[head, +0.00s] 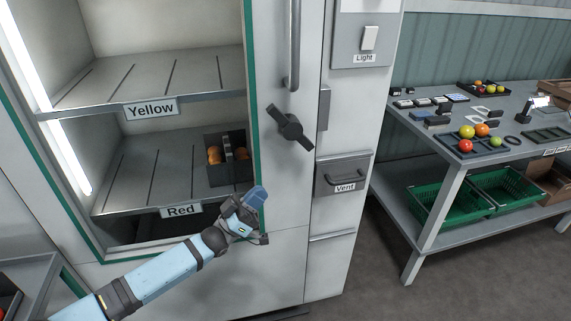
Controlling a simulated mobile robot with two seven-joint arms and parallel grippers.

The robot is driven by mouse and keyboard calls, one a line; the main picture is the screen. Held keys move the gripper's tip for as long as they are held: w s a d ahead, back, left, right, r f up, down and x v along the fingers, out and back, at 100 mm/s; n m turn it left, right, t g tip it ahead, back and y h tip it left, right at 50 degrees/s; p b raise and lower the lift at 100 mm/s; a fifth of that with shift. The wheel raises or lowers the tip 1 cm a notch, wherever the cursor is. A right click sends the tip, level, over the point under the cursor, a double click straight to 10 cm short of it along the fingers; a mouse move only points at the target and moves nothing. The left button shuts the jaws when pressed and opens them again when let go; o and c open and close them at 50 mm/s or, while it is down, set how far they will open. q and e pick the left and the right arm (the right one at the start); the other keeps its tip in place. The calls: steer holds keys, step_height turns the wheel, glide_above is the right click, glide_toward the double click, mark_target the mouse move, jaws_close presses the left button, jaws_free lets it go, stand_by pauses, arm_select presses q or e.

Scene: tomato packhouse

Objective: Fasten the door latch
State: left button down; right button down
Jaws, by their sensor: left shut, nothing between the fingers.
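The door latch (290,127) is a dark turning handle with a round hub on the white cabinet front. It is tilted, running from upper left to lower right, with its lower end near the vertical seam. My right gripper is not in view.
Shelves labelled Yellow (150,109) and Red (180,210) show inside the cabinet; a dark crate (228,174) with orange-red tomatoes is on the Red shelf. A Vent drawer (343,176) and Light switch (369,38) are right of the latch. A grey table (425,150) stands farther right.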

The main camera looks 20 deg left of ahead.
mark_target(292, 129)
arm_select(q)
steer(key=x, duration=1.3)
steer(key=shift+w+d+r, duration=0.15)
steer(key=shift+w+r, duration=0.05)
steer(key=shift+r, duration=0.05)
